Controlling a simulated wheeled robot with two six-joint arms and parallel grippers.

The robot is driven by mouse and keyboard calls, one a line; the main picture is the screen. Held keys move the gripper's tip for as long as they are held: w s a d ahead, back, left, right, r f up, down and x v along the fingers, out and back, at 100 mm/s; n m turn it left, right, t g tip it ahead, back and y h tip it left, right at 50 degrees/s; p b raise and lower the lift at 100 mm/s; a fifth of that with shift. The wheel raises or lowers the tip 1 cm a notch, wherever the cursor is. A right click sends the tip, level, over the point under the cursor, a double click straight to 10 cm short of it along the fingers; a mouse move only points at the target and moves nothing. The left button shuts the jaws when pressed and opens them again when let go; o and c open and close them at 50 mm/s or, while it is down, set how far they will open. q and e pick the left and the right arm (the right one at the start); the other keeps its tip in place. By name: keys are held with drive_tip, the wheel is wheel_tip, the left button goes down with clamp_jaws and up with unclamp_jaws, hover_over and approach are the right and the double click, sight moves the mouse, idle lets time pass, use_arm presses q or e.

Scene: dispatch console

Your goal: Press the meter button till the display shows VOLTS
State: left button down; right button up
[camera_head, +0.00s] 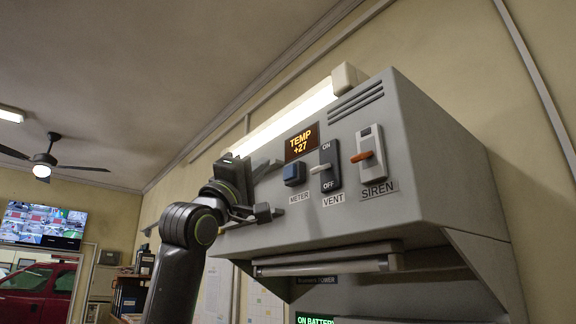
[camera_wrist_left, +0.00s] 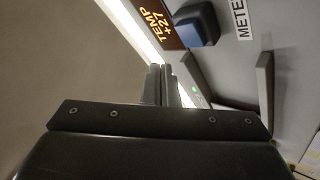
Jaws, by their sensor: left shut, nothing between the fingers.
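The meter button (camera_head: 293,174) is a blue square push button on the grey console, above the METER label (camera_head: 299,197). The display (camera_head: 301,142) above it reads TEMP +27 in orange. My left gripper (camera_head: 265,168) is shut and empty, just left of the button in the head view. The left wrist view shows its closed fingertips (camera_wrist_left: 163,85) below and left of the blue button (camera_wrist_left: 197,25), apart from it in the picture. The exact gap to the panel is hard to tell. My right gripper is in neither view.
Right of the button are the VENT rocker switch (camera_head: 325,167) and the SIREN switch with an orange lever (camera_head: 363,156). A horizontal bar handle (camera_head: 325,264) runs below the panel. A lit tube lamp (camera_head: 290,117) is behind the console top. Open room lies to the left.

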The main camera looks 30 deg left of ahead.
sight(289, 172)
use_arm(q)
drive_tip(key=shift+w+d+p, duration=0.15)
drive_tip(key=shift+w+d, duration=0.15)
drive_tip(key=shift+w, duration=0.45)
drive_tip(key=shift+w+d+p, duration=0.15)
drive_tip(key=shift+w+d, duration=0.15)
drive_tip(key=shift+w, duration=0.4)
drive_tip(key=shift+w, duration=0.15)
idle(0.9)
drive_tip(key=shift+w+d, duration=0.2)
drive_tip(key=shift+w, duration=0.05)
drive_tip(key=shift+w+d, duration=0.1)
drive_tip(key=shift+w, duration=0.25)
idle(0.8)
drive_tip(key=shift+s, duration=0.1)
drive_tip(key=shift+s+a+b, duration=0.25)
drive_tip(key=shift+s+b, duration=0.15)
drive_tip(key=shift+s, duration=0.1)
drive_tip(key=shift+s, duration=0.1)
idle(0.3)
